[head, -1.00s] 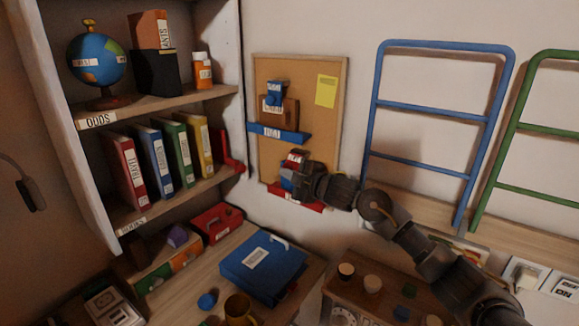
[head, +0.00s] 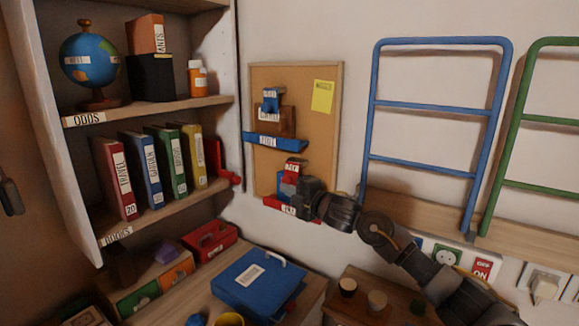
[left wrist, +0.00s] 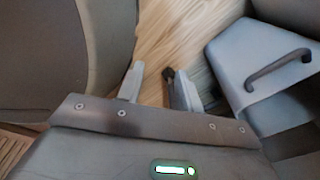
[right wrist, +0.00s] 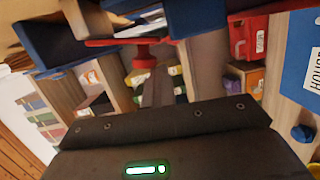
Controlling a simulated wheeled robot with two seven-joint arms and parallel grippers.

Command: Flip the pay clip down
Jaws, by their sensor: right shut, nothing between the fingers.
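A cork board (head: 325,130) hangs on the wall. Low on it is a red clip (head: 292,167) with a pale label, above a red ledge (head: 287,208) whose label is too small to read surely. A blue patch shows between them. My right gripper (head: 296,190) is at the board's lower part, shut and empty, covering part of the red clip and ledge; I cannot tell whether it touches them. In the right wrist view, its dark fingers (right wrist: 161,85) are beside a red part (right wrist: 145,58). My left gripper (left wrist: 153,72) is open and empty above a wooden surface.
A blue ledge (head: 275,141) with a blue clip (head: 270,102) is higher on the board. A bookcase (head: 150,109) stands to the left, a blue rail (head: 432,110) to the right. A blue binder (head: 262,276) lies below. The wall above the board is clear.

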